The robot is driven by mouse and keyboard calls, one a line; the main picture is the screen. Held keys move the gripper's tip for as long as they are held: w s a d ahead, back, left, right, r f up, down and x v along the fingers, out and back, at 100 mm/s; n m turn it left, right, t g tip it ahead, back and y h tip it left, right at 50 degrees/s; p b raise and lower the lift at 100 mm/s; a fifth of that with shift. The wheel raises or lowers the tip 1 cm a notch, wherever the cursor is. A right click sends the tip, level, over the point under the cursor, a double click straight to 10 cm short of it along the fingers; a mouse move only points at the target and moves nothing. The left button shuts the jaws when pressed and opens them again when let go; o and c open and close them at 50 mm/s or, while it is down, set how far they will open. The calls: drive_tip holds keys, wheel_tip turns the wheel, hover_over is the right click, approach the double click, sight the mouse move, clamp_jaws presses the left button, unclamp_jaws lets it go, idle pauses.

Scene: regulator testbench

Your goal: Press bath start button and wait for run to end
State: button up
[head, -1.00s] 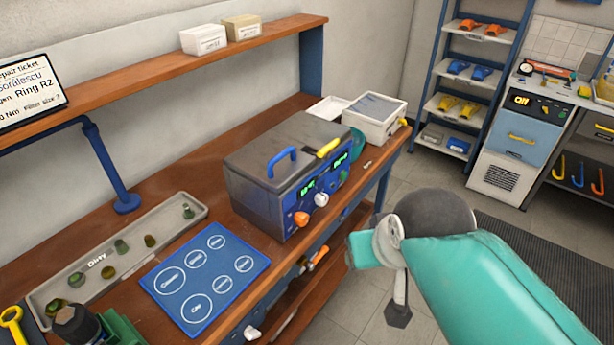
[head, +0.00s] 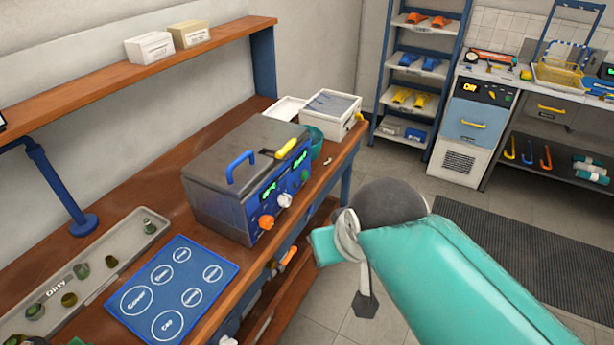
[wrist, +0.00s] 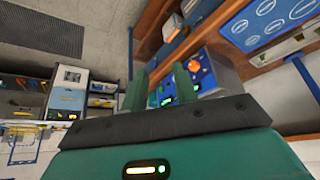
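The bath appears to be the grey lidded box (head: 245,160) with a blue lid handle on the wooden bench. Its blue front panel (head: 285,195) has an orange knob (head: 266,222), a pale knob (head: 285,200) and lit green displays. I cannot pick out the start button or read the displays. In the wrist view the panel (wrist: 190,78) shows tilted behind my gripper (wrist: 159,85). The two green fingers stand apart with nothing between them. In the head view my teal arm is right of the bath, apart from it; the fingers are not clear there.
A blue mat with printed circles (head: 170,290) and a tray marked Dirty (head: 100,270) lie left of the bath. A white box (head: 330,115) and teal bowl (head: 314,140) stand beyond it. A shelf (head: 150,60) runs above.

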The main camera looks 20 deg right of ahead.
clamp_jaws()
idle(1.4)
